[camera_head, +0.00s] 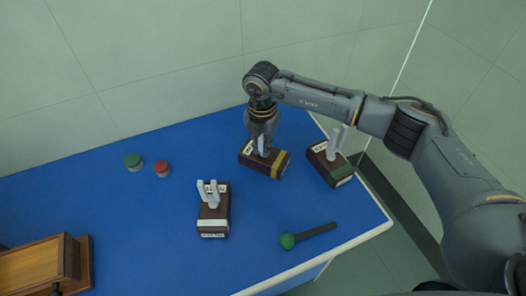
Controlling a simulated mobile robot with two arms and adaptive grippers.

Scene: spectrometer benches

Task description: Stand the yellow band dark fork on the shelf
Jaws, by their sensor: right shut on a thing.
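The yellow band dark fork (252,158) has a dark brown box with a yellow band at its right end and a pale label at its left. It is near the back right of the blue table. My right gripper (263,148) comes down from above and is shut on the fork's upright metal part, most of which it hides. I cannot tell whether the box touches the table. My left gripper is not in view. No shelf can be clearly made out.
A green-banded dark fork (320,165) stands close on the right, a white-banded one (213,222) in front. A green-headed mallet (289,240) lies near the front edge. Green (133,161) and red (161,168) capped jars stand left, a wooden object (45,262) lower left. The table's middle left is clear.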

